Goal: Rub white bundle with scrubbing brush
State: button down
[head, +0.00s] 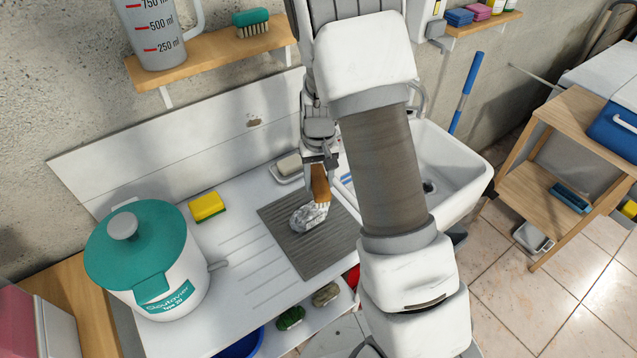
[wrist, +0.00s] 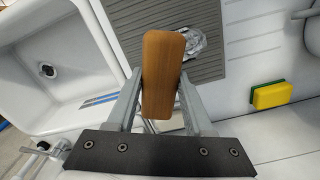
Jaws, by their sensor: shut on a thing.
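The white bundle (head: 308,217), crumpled and streaked with grey, lies on the dark grey ribbed mat (head: 286,238) on the drainboard. My gripper (head: 320,164) is shut on the wooden scrubbing brush (head: 320,184) and holds it at the bundle's upper right side. The pale bristles point down and overlap the bundle's edge in the head view; I cannot tell whether they press on it. In the wrist view the brush's brown back (wrist: 163,72) stands between both fingers (wrist: 160,88) and hides part of the bundle (wrist: 194,43).
A sink basin (head: 448,165) is right of the mat, partly behind my arm. A soap dish (head: 288,172) stands behind the mat. A yellow-green sponge (head: 207,206) and a teal-lidded pot (head: 150,262) are on the left. Drainboard between sponge and mat is clear.

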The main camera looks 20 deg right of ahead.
jog(key=shift+r+p, duration=1)
jog(key=shift+r, duration=0.95)
jog(key=shift+f, duration=0.15)
